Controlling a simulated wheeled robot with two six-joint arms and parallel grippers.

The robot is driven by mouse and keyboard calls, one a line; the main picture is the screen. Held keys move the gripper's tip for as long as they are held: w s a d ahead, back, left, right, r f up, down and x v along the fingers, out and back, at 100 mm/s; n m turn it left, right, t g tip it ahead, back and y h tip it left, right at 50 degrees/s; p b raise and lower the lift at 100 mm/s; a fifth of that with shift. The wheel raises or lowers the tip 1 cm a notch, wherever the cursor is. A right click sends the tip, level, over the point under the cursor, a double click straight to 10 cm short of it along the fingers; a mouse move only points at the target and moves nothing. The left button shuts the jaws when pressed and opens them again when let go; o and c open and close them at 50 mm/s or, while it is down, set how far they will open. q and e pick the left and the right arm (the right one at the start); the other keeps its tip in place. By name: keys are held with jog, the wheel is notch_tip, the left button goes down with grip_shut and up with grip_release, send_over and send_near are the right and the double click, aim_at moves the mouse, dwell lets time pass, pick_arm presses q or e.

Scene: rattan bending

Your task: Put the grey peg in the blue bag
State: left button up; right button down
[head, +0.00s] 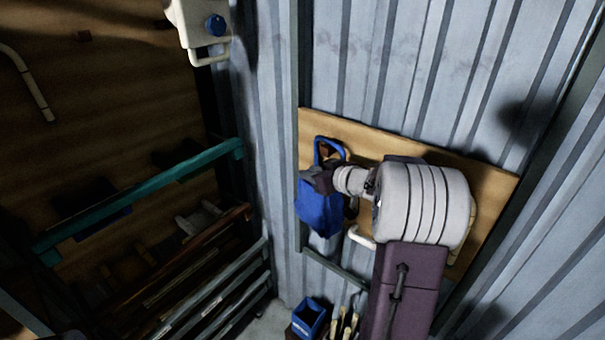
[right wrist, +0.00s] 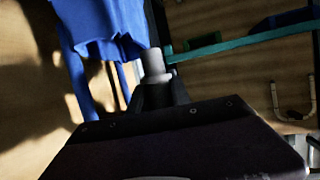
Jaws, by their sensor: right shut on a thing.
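The blue bag (head: 320,207) hangs by its looped handle from a wooden board on the corrugated wall. In the right wrist view part of the blue bag (right wrist: 100,25) fills the upper left. My right gripper (head: 318,178) is at the upper part of the bag, in front of it from the head camera. In the right wrist view the right gripper (right wrist: 158,92) is shut on the grey peg (right wrist: 152,64), whose pale end sticks out beside the bag's edge. I cannot tell whether they touch. The peg is not clear in the head view. My left gripper is not in view.
The wooden board (head: 490,180) behind the bag carries a white hook (head: 360,238). A teal rail (head: 150,197) and metal racks (head: 215,305) stand to the left.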

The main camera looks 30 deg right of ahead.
jog(key=d, duration=0.1)
jog(key=d+p, duration=0.1)
jog(key=d, duration=0.1)
jog(key=shift+w+d+f, duration=0.2)
jog(key=shift+w, duration=0.1)
jog(key=c, duration=1.1)
grip_release()
jog(key=v, duration=0.7)
jog(key=shift+s+b, duration=0.25)
jog(key=shift+b, duration=0.15)
jog(key=shift+w, duration=0.1)
